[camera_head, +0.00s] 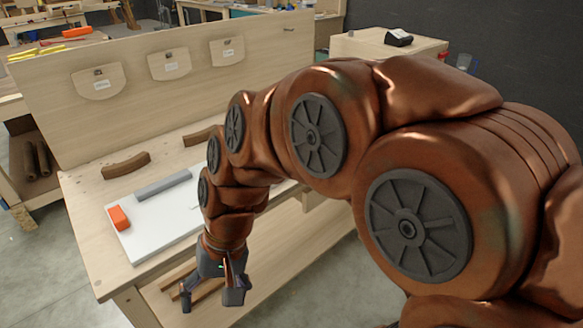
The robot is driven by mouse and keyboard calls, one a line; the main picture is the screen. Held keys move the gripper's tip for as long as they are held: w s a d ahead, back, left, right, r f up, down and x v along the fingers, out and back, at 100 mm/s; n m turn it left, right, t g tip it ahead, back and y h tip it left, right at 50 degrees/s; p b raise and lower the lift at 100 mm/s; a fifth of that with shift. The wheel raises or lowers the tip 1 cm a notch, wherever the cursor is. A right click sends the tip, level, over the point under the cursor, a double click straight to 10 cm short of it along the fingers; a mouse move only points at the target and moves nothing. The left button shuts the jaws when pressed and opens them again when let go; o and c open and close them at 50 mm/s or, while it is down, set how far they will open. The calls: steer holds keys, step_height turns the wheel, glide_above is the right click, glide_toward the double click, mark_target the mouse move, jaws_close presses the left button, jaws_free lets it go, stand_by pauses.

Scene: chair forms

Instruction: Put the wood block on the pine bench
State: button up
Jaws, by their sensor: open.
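The pale pine bench (88,208) stands at left centre, with an upright back panel along its far side. A curved brown wooden piece (126,165) lies on its top, and a second brown piece (200,135) lies farther back. I cannot tell whether either is the wood block, and no plain block shows clearly. My gripper (210,298) points down in front of the bench's near edge, by the lower shelf. Its fingers are apart, with nothing seen between them. My arm hides the right part of the bench top.
A white board (150,240) on the bench top bears a grey bar (163,186) and an orange object (119,217). Brown wooden strips (178,277) lie on the lower shelf. A pale cabinet (360,45) with a dark device stands behind. Bare floor shows at the lower left.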

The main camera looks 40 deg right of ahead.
steer(key=w+m+t+y+b, duration=0.2)
steer(key=w+m, duration=0.2)
steer(key=w, duration=0.5)
steer(key=w+d+m+t+b, duration=0.4)
steer(key=w+d+m+t, duration=0.3)
steer(key=w+d+m, duration=0.5)
steer(key=w+d+f+m+t+h+b, duration=0.1)
steer(key=d+m, duration=0.3)
steer(key=d, duration=0.8)
steer(key=w+d+f+m+t+h+b, duration=0.1)
steer(key=d+f+m+t+h, duration=0.1)
steer(key=d, duration=1)
steer(key=w+d+f+m+t+h+b, duration=0.1)
steer(key=d+f+m+h, duration=0.3)
steer(key=d+m, duration=0.4)
steer(key=shift+w+d+h+b, duration=0.2)
steer(key=shift+w+d, duration=0.05)
steer(key=shift+d, duration=0.8)
steer(key=shift+w+d+h+b, duration=0.2)
steer(key=shift+d, duration=0.85)
steer(key=w, duration=0.3)
steer(key=shift+w+f, duration=0.35)
steer(key=shift+f, duration=0.05)
steer(key=shift+x, duration=0.95)
steer(key=shift+r, duration=0.15)
